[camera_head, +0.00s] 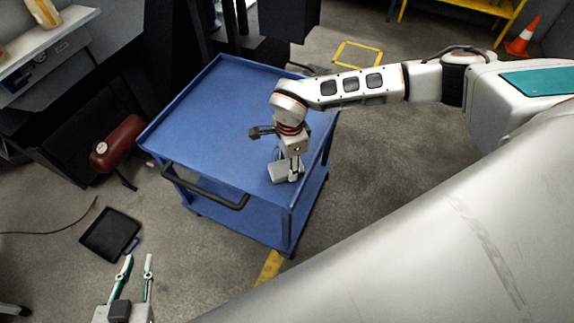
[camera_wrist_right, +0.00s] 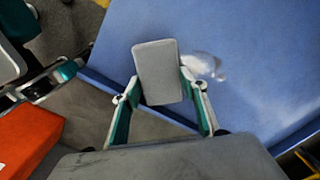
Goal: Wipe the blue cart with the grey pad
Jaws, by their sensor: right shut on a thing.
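The blue cart (camera_head: 205,115) stands in the middle of the head view, with a raised rim and a black handle at its near side. My right gripper (camera_head: 286,168) is over the near right part of its top and is shut on the grey pad (camera_head: 279,173). In the right wrist view the pad (camera_wrist_right: 157,62) sits between the two fingers, over the cart top (camera_wrist_right: 255,50) near its edge. I cannot tell whether it touches. A whitish smear (camera_wrist_right: 203,65) lies beside the pad. My left gripper (camera_head: 138,264) is open and empty, low at the left.
A black tray-like thing (camera_head: 110,234) and a red tank (camera_head: 119,142) are on the floor left of the cart. A dark machine with a grey shelf (camera_head: 40,38) stands at the upper left. An orange cone (camera_head: 521,37) is far right. Floor right of the cart is clear.

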